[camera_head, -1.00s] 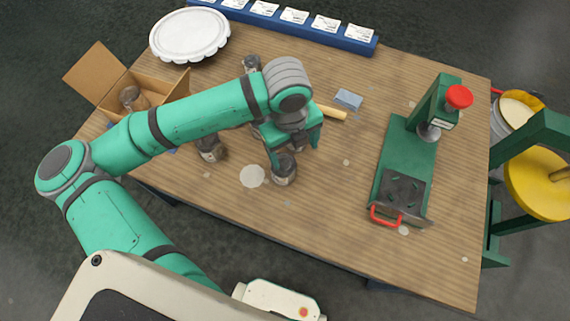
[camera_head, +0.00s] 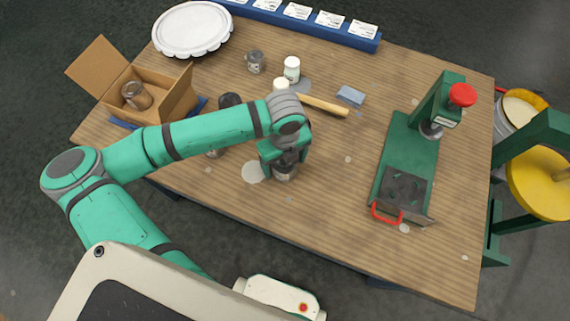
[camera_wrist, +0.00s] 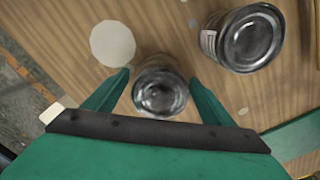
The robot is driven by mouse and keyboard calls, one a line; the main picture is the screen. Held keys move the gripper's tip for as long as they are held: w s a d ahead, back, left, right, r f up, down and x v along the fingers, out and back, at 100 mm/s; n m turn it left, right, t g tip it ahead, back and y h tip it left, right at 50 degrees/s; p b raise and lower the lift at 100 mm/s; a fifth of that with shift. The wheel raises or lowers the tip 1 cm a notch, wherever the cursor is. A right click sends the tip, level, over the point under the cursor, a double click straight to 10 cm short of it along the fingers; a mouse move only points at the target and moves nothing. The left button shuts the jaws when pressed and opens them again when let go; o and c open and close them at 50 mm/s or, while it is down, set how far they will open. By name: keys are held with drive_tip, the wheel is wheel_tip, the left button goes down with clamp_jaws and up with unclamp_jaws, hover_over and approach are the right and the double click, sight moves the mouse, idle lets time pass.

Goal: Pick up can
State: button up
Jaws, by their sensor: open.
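A metal can (camera_head: 284,174) stands on the wooden table, mostly covered by my gripper (camera_head: 280,168) in the head view. In the wrist view this can (camera_wrist: 160,91) sits between the two green fingers of my gripper (camera_wrist: 160,82). The gripper is open, with one finger on each side of the can. I cannot tell whether either finger touches it. A second, larger-looking can (camera_wrist: 246,38) stands close by at the upper right of the wrist view, outside the fingers.
A green press (camera_head: 407,160) stands at the right. An open cardboard box (camera_head: 178,98) holds another can (camera_head: 136,95). The front table is clear.

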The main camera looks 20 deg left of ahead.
drive_tip(key=shift+f, duration=0.7)
drive_tip(key=shift+w, duration=0.1)
drive_tip(key=c, duration=1.4)
drive_tip(key=shift+r, duration=0.15)
